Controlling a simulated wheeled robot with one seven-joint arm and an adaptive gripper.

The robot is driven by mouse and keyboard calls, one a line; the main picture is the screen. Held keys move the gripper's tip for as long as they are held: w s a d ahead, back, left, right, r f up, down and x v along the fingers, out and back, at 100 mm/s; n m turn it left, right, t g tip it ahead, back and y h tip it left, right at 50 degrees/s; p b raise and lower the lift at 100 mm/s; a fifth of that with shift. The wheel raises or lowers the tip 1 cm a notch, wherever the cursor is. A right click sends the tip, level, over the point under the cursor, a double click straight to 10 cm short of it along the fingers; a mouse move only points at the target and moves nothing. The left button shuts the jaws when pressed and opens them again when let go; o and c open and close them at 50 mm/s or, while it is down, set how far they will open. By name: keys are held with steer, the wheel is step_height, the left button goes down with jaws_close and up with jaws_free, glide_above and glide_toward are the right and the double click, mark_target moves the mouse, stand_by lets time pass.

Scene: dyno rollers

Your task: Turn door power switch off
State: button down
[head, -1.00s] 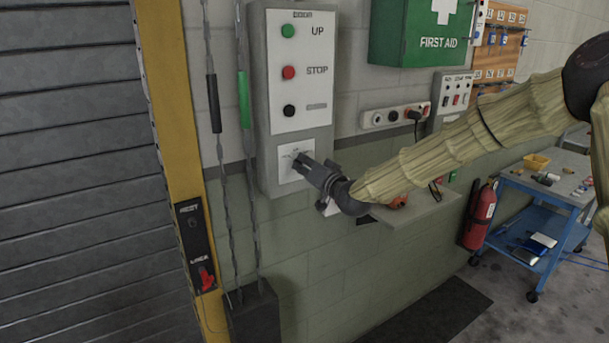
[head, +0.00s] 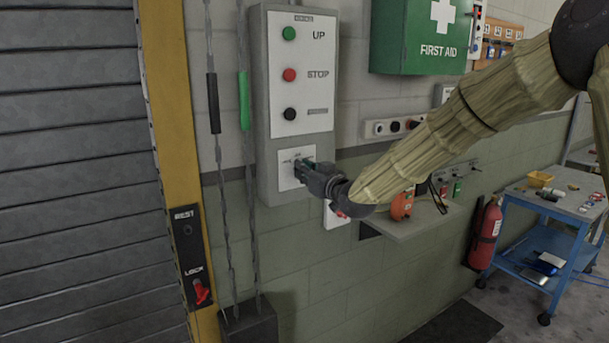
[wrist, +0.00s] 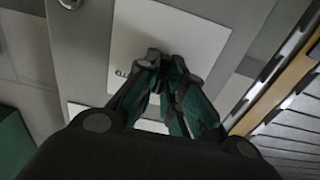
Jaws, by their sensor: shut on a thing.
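The grey door control box (head: 263,110) hangs on the wall left of centre in the head view. Its small white lower plate (head: 287,180) carries the door power switch. The plate also fills the upper middle of the wrist view (wrist: 195,35). My gripper (head: 301,166) is at this plate, its fingers shut on the switch. In the wrist view the fingertips (wrist: 165,75) come together against the plate. The switch is hidden by the fingers, so its position cannot be told.
Green (head: 289,33), red (head: 289,75) and black (head: 290,114) buttons sit above the plate. Left are hanging chains and a yellow door post (head: 172,110). Right are a wall shelf (head: 415,226), a socket strip (head: 380,128) and a blue cart (head: 535,242).

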stand_by(0.3)
steer(key=c, duration=1.5)
jaws_free()
steer(key=shift+d, duration=0.1)
steer(key=v, duration=1.2)
